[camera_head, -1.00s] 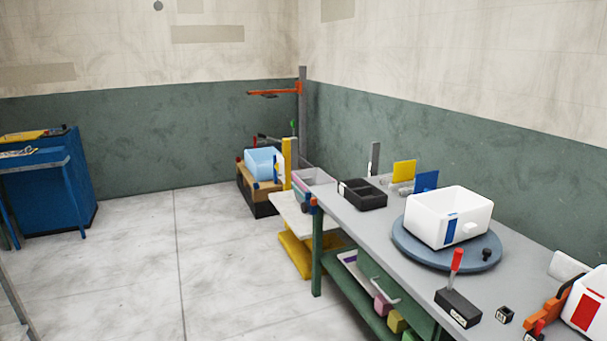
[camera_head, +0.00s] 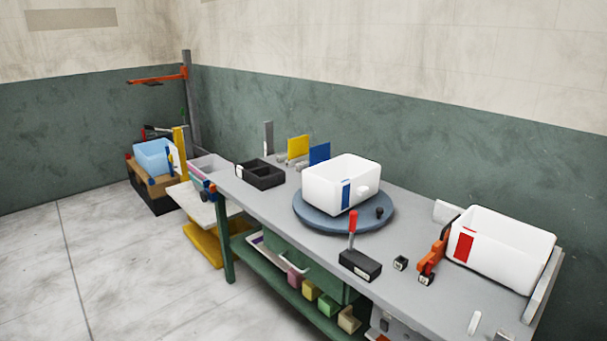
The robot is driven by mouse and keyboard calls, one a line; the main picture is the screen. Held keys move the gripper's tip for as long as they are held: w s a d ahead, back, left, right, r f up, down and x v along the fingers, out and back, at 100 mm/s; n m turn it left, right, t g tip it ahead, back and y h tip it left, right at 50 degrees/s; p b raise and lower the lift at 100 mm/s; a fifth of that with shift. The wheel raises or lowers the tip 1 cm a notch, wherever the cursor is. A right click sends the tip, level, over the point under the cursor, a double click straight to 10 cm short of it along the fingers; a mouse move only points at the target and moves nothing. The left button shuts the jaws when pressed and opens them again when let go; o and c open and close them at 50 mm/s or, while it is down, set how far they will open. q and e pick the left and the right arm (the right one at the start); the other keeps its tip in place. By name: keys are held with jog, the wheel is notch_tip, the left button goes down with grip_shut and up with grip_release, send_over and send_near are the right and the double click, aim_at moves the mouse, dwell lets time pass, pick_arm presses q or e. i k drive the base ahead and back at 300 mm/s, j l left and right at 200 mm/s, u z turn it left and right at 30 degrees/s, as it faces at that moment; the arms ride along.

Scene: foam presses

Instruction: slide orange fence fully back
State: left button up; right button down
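An orange part (camera_head: 431,262) stands on the grey workbench (camera_head: 405,222) at the right, against the left side of a white bin with a red label (camera_head: 507,250). Its lower part is close to a small black block (camera_head: 426,279). Another orange piece, a flat horizontal arm (camera_head: 157,76), sticks out left from a grey post (camera_head: 190,110) at the back left. I cannot tell for sure which of the two is the fence. Neither of my grippers is in view.
A white bin with a blue label (camera_head: 333,184) sits on a round blue-grey turntable (camera_head: 312,218). A black block with a red handle (camera_head: 360,263) stands in front. A black divided tray (camera_head: 260,181) lies further left. The floor at left (camera_head: 110,265) is clear.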

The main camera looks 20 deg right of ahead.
aim_at(438, 252)
jog(key=z, duration=1.5)
